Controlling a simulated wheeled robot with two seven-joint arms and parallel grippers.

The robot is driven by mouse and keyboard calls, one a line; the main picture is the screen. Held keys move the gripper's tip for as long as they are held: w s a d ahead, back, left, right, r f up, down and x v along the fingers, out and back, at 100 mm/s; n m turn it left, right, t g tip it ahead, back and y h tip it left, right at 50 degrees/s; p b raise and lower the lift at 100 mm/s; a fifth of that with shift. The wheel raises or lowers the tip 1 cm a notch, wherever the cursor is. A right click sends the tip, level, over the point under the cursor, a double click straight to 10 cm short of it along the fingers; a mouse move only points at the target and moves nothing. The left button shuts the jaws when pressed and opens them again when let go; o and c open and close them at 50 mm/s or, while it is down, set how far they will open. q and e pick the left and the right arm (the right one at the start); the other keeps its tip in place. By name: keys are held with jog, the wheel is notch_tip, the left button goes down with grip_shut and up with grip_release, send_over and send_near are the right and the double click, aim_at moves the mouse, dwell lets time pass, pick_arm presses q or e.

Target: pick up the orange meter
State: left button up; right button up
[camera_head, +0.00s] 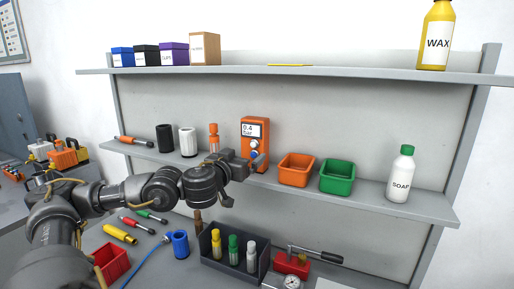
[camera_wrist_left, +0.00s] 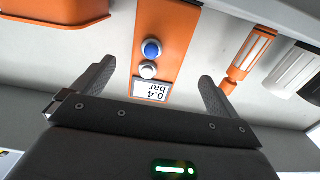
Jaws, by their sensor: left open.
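The orange meter (camera_head: 255,133) stands upright on the middle shelf, with a display reading 0.4 bar and blue and white knobs below it. My left gripper (camera_head: 254,163) is in front of the meter's lower part in the head view and hides some of it. In the left wrist view the meter (camera_wrist_left: 176,45) appears upside down, between the two fingers of my open left gripper (camera_wrist_left: 155,85) and beyond them. I cannot tell whether a finger touches it. My right gripper is not in view.
An orange-handled tool (camera_head: 213,138) stands just left of the meter, beside white and black cylinders. An orange bin (camera_head: 296,170) and a green bin (camera_head: 337,177) are on its right, then a soap bottle (camera_head: 401,174). The upper shelf (camera_head: 350,73) runs above.

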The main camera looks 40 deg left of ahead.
aim_at(252, 150)
pick_arm(q)
jog(key=x, duration=0.4)
jog(key=shift+d+f, duration=0.1)
jog(key=shift+f, duration=0.05)
jog(key=shift+w, duration=0.2)
jog(key=p+x, duration=0.1)
jog(key=x, duration=0.4)
jog(key=shift+f, duration=0.15)
jog(key=shift+s+d, duration=0.1)
jog(key=shift+s, duration=0.1)
jog(key=shift+c, duration=0.7)
jog(key=c, duration=1.4)
